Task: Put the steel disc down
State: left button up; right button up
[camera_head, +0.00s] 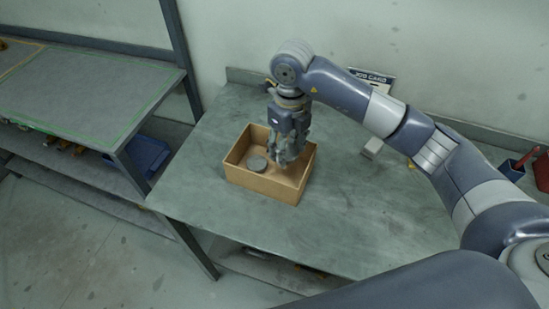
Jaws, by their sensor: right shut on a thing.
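My right gripper (286,158) points down into the open cardboard box (265,185) on the bench, toward its right side. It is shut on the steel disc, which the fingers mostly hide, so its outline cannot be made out. A round grey disc (257,163) lies in the left part of the box, left of the fingers. I cannot tell whether the fingers touch the box floor. My left gripper is not in view.
The box stands on a green-grey bench (360,220) with clear surface around it. A small light block (373,147) and a job card (372,80) are behind my right arm. A red pen cup (542,172) is at the far right. A blue bin (147,156) sits under the left table.

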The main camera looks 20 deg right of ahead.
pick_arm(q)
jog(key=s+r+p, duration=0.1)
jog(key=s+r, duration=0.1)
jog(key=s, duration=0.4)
pick_arm(e)
send_over(287, 177)
notch_tip(287, 177, down, 5)
notch_tip(287, 177, down, 2)
jog(key=shift+f+p, duration=0.2)
jog(key=shift+p, duration=0.4)
jog(key=shift+f, duration=0.35)
jog(key=o, duration=0.9)
jog(key=shift+f, duration=0.2)
jog(key=o, duration=0.4)
jog(key=shift+o, duration=0.2)
jog(key=shift+r, duration=0.25)
jog(key=shift+w+r, duration=0.1)
jog(key=shift+r, duration=0.2)
notch_tip(287, 177, up, 11)
jog(key=b, duration=0.4)
jog(key=shift+r, duration=0.15)
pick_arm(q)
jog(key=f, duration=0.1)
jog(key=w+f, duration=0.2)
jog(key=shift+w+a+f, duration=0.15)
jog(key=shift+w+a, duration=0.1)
